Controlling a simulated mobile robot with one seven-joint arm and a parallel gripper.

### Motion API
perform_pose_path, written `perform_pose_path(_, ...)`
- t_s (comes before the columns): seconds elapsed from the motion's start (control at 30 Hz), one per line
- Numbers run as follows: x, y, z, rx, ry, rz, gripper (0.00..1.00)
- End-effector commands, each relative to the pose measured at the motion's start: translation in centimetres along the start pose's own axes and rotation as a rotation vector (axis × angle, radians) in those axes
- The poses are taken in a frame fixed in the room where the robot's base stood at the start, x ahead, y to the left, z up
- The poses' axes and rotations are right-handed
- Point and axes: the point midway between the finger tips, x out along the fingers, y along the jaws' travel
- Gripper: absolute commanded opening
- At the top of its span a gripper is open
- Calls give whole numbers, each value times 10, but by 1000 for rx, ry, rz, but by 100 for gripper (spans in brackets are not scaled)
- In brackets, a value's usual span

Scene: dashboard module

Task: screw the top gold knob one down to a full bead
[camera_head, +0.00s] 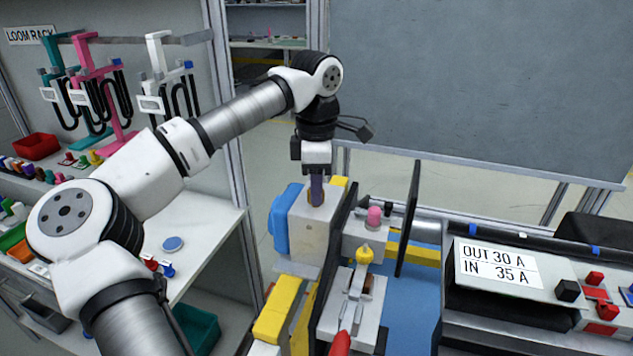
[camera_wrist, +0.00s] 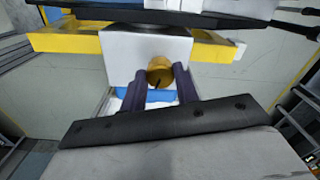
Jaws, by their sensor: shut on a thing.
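The gold knob (camera_wrist: 160,71) sticks out from a white block (camera_wrist: 120,50) in the wrist view. My gripper (camera_wrist: 161,82) has its two dark purple fingers on either side of the knob and is shut on it. In the head view my gripper (camera_head: 316,190) points down at the top of the pale block (camera_head: 310,235), and the fingers mostly cover the knob there. A dark mark shows on the knob's lower face in the wrist view. The knob's thread and any bead are hidden.
A dark upright panel (camera_head: 335,265) stands right of the block. Beyond it are a pink knob (camera_head: 375,215) and a yellow knob (camera_head: 365,254). A sign (camera_head: 497,264) reads OUT 30 A, IN 35 A. A loom rack (camera_head: 130,40) stands at the left.

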Motion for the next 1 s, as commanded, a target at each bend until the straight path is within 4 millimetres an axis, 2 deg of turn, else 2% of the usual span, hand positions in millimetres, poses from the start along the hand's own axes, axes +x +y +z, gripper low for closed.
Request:
perform_pose_path(0.6, -1, -1, 0, 580, 1, 0, 8)
perform_pose_path(1.0, 0, -1, -1, 849, 2, 0, 8)
